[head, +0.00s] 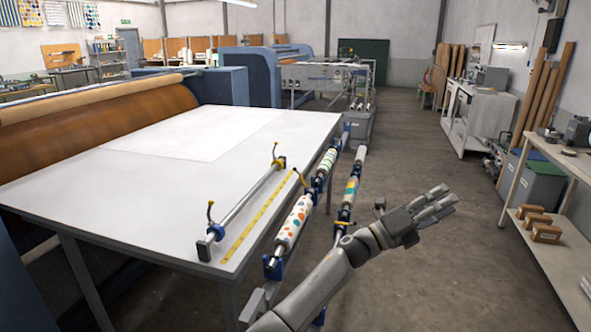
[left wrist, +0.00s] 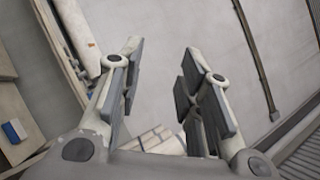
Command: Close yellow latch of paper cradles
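My right gripper is not in view.
The white table (head: 140,190) fills the left, with a yellow strip (head: 258,215) by the bar. More rolls (head: 350,190) stand in an outer row. The floor (head: 420,130) between is clear.

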